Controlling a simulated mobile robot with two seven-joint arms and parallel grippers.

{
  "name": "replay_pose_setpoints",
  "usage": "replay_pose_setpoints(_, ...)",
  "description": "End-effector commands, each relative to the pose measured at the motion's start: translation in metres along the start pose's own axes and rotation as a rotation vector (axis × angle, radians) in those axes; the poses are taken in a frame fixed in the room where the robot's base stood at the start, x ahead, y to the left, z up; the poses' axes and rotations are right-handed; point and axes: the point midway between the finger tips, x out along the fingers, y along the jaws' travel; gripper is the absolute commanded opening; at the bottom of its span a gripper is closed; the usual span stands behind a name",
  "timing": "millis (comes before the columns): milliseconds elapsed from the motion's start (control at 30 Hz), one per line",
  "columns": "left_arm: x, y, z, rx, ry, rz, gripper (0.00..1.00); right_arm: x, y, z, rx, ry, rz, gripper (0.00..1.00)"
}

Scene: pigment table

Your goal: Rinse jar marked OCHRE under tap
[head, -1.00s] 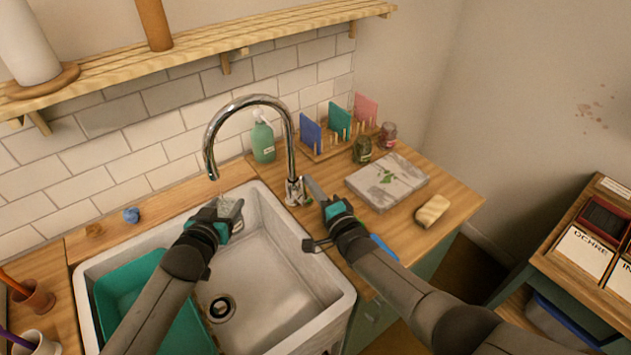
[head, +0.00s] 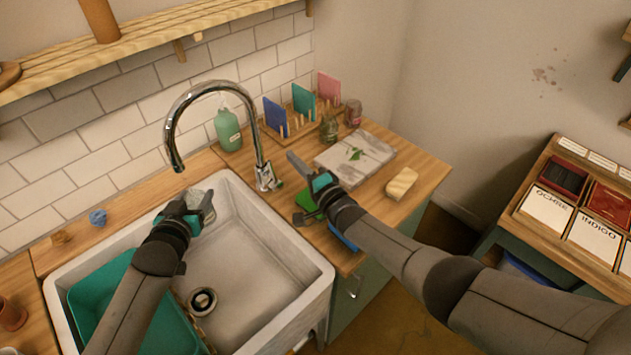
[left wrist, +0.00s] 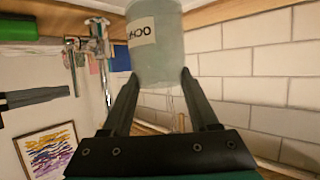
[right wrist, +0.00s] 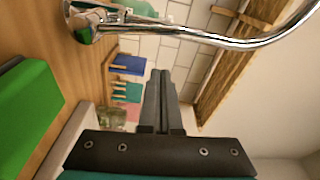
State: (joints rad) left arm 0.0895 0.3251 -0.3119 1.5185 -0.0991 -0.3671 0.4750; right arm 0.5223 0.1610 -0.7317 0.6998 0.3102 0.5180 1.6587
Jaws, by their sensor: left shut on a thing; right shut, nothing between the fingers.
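My left gripper (head: 207,205) is shut on a pale glass jar (head: 195,196) over the sink (head: 318,271), just below and right of the tap's spout. In the left wrist view the jar (left wrist: 157,55) shows a white label with upside-down letters, partly legible as OCH. The chrome tap (head: 263,172) arches over the sink's back edge. No clear stream shows at its spout in the head view. My right gripper (head: 292,157) is shut and empty, its tips right of and above the tap's base and lever (head: 277,184). The tap base also shows in the right wrist view (right wrist: 85,25).
A teal basin (head: 95,285) stands in the sink's left part.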

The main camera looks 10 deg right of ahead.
Motion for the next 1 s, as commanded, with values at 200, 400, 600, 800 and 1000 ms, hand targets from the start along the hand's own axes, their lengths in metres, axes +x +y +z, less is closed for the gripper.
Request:
replay_pose_setpoints(200, 0.0, 0.0, -0.001, 0.0, 0.002, 0.0, 0.0, -0.018, 0.001, 0.0, 0.001, 0.0, 0.002, 0.0)
replay_pose_setpoints(400, 0.0, 0.0, -0.001, 0.0, 0.002, 0.0, 0.0, -0.038, 0.001, 0.0, -0.001, -0.001, 0.002, 0.0)
replay_pose_setpoints(600, 0.0, 0.0, -0.001, 0.0, 0.002, 0.0, 0.0, -0.061, 0.0, 0.0, -0.001, -0.001, 0.002, 0.0)
replay_pose_setpoints(800, 0.0, 0.0, -0.001, 0.0, 0.002, 0.0, 0.0, -0.077, 0.001, 0.0, -0.001, 0.0, 0.001, 0.0)
replay_pose_setpoints(1000, 0.0, 0.0, -0.001, 0.0, 0.002, 0.0, 0.0, -0.083, 0.0, 0.0, -0.001, 0.0, 0.0, 0.0)
